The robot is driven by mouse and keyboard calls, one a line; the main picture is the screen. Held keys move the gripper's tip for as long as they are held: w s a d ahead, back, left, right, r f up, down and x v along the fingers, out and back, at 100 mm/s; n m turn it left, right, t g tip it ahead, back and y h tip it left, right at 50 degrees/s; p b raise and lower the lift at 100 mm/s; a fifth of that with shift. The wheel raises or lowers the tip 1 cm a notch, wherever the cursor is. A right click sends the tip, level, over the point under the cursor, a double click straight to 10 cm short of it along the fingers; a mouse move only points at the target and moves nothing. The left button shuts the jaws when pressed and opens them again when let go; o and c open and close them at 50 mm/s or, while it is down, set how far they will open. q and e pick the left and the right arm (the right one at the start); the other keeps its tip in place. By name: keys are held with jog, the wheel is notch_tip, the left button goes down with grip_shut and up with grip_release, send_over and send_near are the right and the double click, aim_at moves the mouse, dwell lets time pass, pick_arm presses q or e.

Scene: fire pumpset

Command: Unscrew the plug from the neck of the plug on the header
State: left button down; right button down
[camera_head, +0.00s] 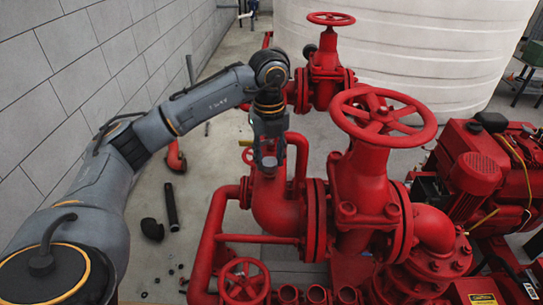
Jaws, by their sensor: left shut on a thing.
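The red header pipework (278,205) stands in the middle of the camera_head view, with an elbow curving down below my gripper. My left arm comes in from the left and bends down over the header. My left gripper (268,160) points straight down at the top of the header's neck and is shut on the plug there. The plug is mostly hidden by the fingers, so its thread and any gap to the neck cannot be made out. My right gripper is not in view.
A large red handwheel valve (382,118) stands close right of my gripper, and a smaller one (325,70) behind. A red engine (480,165) is at the right. A white tank (430,50) stands at the back. A black tube (171,207) lies on the floor left.

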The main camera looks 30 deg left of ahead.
pick_arm(q)
jog(key=shift+r+p, duration=1.4)
jog(key=shift+r, duration=0.8)
jog(key=shift+s+f, duration=0.1)
